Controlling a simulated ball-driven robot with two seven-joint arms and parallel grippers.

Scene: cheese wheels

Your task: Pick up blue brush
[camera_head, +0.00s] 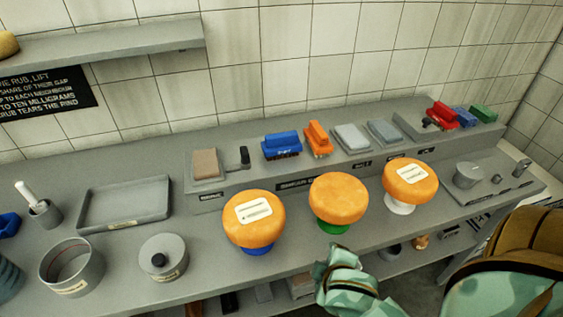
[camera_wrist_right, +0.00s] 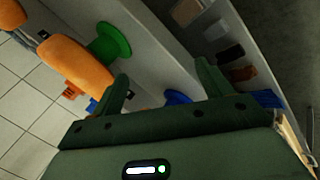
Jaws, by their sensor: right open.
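A blue brush (camera_head: 282,146) lies on the raised back ledge of the counter, behind the left cheese wheel and left of an orange brush (camera_head: 317,139). A second, smaller-looking blue brush (camera_head: 464,116) sits at the ledge's far right between red and green brushes. In the right wrist view my right gripper (camera_wrist_right: 162,69) is open, with nothing between its dark green fingers. Beyond its left finger, a small blue patch (camera_wrist_right: 91,104) shows beside the orange brush; it may be the blue brush, mostly hidden. My left gripper is not in view.
Orange cheese wheels on blue (camera_head: 257,249), green (camera_head: 333,226) and white (camera_head: 399,206) stands line the counter front. Grey blocks (camera_head: 351,138) and a tan block (camera_head: 205,163) share the ledge.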

